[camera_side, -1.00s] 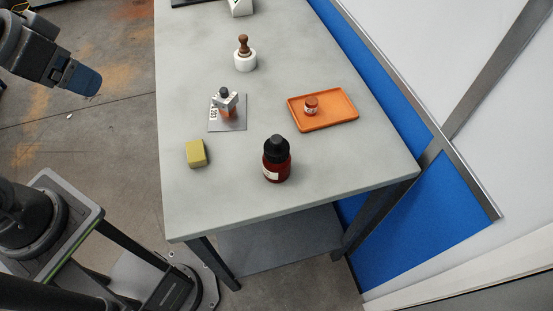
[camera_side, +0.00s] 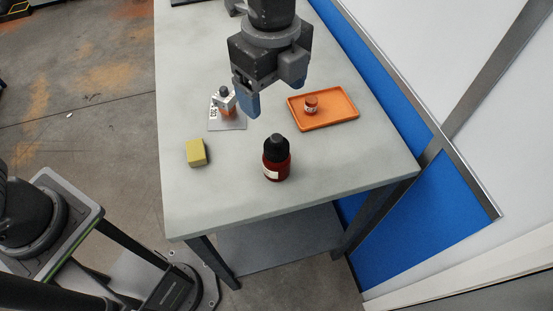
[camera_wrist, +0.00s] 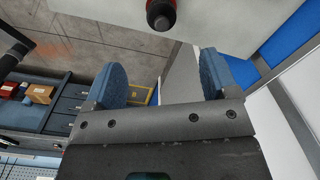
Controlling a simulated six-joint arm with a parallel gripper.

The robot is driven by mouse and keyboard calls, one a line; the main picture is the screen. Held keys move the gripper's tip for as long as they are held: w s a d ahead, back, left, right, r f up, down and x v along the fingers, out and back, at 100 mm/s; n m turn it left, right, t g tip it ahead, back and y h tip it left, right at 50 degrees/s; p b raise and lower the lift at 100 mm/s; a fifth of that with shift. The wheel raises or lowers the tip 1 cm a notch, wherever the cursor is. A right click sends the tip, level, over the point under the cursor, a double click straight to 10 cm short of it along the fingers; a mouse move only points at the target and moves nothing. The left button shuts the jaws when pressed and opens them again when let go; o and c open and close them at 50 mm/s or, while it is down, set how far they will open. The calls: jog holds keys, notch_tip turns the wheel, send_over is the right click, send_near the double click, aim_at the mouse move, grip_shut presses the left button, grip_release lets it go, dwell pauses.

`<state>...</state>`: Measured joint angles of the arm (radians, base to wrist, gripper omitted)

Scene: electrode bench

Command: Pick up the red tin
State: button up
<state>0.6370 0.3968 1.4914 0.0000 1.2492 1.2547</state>
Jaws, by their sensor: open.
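A small round red-orange tin (camera_side: 311,104) with a white label stands upright on the orange tray (camera_side: 343,121) in the side view. My gripper (camera_side: 247,103) hangs over the table to the left of the tray, apart from the tin. In the wrist view my gripper's blue fingers (camera_wrist: 160,76) are spread, with nothing between them. The tin does not show in the wrist view.
A dark red bottle (camera_side: 277,164) with a black cap stands in front of the tray; its cap (camera_wrist: 160,20) shows in the wrist view. An electrode holder (camera_side: 223,99) on a grey plate (camera_side: 232,125) and a yellow block (camera_side: 196,153) are left. The front right tabletop is clear.

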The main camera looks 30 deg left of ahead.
aim_at(277, 137)
notch_tip(277, 137, down, 9)
jog(key=shift+d+r, duration=0.1)
jog(key=shift+d, duration=0.05)
jog(key=f, duration=0.5)
jog(key=shift+d+f, duration=0.1)
jog(key=shift+d, duration=0.1)
jog(key=c, duration=1.4)
